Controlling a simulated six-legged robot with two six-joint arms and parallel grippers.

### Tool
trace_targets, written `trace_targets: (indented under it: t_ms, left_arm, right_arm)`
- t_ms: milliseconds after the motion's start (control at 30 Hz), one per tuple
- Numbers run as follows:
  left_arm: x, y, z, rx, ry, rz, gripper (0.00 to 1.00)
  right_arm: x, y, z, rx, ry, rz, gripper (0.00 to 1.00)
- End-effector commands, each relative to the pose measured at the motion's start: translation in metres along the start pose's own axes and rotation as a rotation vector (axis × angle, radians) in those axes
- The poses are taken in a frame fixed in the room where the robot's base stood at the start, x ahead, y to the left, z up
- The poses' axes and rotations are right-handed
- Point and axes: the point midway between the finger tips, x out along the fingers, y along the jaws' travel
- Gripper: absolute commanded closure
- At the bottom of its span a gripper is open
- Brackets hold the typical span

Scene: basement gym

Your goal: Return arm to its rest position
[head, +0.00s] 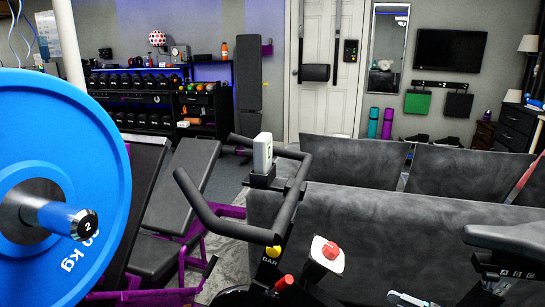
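Neither of my grippers shows in the head view, and I cannot make out either arm. What they hold, if anything, is out of sight. An exercise bike stands close in front of me, with black handlebars (232,231) and a small pale console (262,153) on top. A red knob (331,250) sits on a white-topped part below the handlebars. The black bike seat (505,240) is at the lower right.
A large blue weight plate (85,130) on a bar end fills the near left. A grey bench (180,187) stands behind it. A dark grey sofa (400,220) spans the right behind the bike. Dumbbell racks (140,103) line the back wall near a white door (318,110).

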Motion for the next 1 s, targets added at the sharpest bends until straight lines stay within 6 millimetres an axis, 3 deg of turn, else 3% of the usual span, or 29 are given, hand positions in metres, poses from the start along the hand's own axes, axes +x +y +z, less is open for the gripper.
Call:
trace_targets:
  t_ms: [100,367,567,667,767,800,900,1000]
  left_arm:
    - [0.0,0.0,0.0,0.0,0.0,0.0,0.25]
    - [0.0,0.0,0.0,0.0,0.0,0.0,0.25]
    - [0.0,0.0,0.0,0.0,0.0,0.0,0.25]
    - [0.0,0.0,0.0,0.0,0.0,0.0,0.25]
    - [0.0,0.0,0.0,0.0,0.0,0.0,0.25]
    - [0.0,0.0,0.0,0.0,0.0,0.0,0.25]
    - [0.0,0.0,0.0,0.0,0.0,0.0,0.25]
    - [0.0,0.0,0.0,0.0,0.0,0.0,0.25]
  right_arm:
    - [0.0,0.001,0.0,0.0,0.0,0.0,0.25]
    - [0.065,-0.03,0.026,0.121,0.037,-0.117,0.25]
    - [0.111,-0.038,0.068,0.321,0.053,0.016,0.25]
    - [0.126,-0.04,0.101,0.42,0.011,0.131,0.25]
    - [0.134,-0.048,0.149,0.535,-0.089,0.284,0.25]
    - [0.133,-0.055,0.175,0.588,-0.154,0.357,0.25]
    - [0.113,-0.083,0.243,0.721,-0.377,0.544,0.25]
    - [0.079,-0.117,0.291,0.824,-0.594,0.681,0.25]
